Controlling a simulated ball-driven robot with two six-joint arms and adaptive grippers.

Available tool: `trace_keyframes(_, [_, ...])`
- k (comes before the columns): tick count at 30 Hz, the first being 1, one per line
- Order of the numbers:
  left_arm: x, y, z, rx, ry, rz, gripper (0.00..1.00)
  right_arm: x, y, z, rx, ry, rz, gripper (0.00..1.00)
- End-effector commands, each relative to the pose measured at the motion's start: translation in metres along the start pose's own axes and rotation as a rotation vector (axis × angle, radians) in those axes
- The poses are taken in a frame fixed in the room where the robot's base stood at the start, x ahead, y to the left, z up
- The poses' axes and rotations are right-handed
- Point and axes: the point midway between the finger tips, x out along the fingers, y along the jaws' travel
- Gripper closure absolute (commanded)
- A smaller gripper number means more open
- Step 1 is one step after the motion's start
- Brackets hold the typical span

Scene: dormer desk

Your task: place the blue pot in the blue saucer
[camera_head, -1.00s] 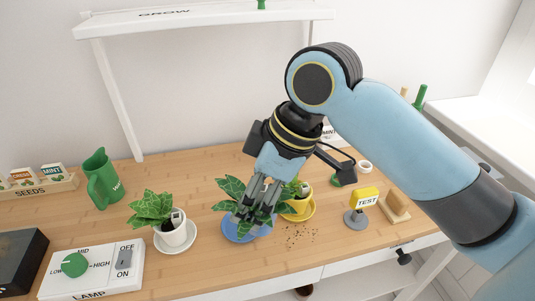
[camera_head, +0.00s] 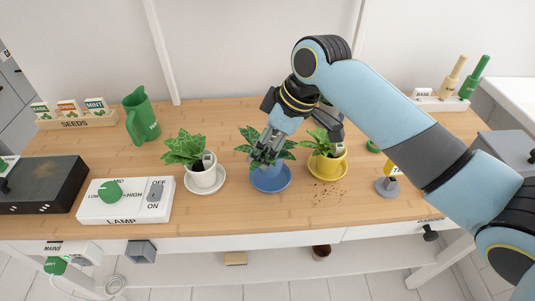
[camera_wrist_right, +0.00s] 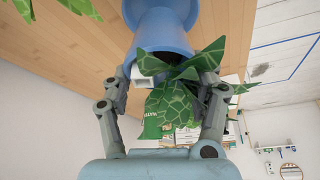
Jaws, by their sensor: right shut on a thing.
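The blue pot (camera_head: 267,168) with a leafy green plant is over the blue saucer (camera_head: 271,185), between the white and yellow pots. In the right wrist view the blue pot (camera_wrist_right: 162,38) appears mouth toward me, with the blue saucer (camera_wrist_right: 130,12) behind its base. My right gripper (camera_head: 262,150) is above the pot among the leaves, shut on it near the rim. In the right wrist view the fingers are on either side of the plant. Leaves hide the contact, and I cannot tell whether the pot touches the saucer. My left gripper is not in view.
A white pot (camera_head: 203,178) stands on a white saucer at the left, and a yellow pot (camera_head: 326,166) on a yellow saucer close at the right. Loose soil (camera_head: 328,195) lies in front of the yellow one. The lamp box (camera_head: 125,203) is at the front left.

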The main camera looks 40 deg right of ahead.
Motion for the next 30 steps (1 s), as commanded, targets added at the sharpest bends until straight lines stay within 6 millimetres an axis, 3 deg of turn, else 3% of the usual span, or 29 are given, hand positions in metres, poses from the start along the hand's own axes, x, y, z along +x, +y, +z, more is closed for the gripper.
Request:
trace_keyframes(6, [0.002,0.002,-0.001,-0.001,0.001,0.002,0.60,0.028,-0.001,0.012,0.001,-0.002,-0.002,0.80])
trace_keyframes(17, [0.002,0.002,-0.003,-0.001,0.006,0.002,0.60,0.031,-0.001,0.013,0.000,-0.001,-0.001,0.80])
trace_keyframes(18, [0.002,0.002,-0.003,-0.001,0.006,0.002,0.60,0.031,-0.001,0.014,0.000,-0.001,-0.001,0.36])
trace_keyframes(23, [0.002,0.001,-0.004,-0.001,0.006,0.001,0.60,0.030,-0.001,0.014,0.000,-0.002,-0.001,0.17])
trace_keyframes(30, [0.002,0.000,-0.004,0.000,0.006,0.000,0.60,0.030,-0.001,0.014,0.000,-0.002,-0.001,0.17])
